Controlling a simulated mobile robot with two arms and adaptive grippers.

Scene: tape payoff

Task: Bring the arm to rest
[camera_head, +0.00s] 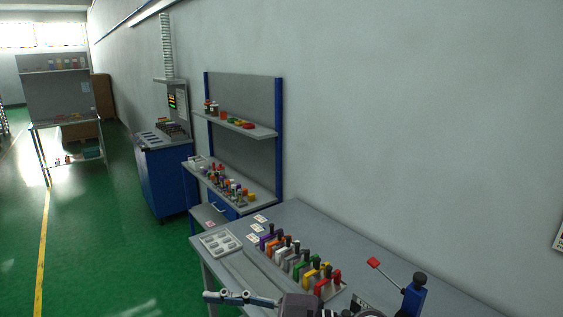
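A blue post with a black knob on top (413,297) stands on the grey bench at the lower right. A thin arm slants up and left from it to a flat red end piece (373,262), which is raised above the bench. A dark round part (372,314) shows beside the post, mostly cut off by the bottom edge. A gripper (222,297), apparently my right one, points left at the bottom edge, in front of the bench and apart from the red end piece. Its finger opening is unclear and nothing is visible in it. My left gripper is out of view.
A rack of coloured handled blocks (297,262) stands on the bench (310,222), left of the post. A pale tray (221,243) and small white cards (256,227) lie near its far left end. Shelving (243,129) and a blue cabinet (165,180) stand beyond.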

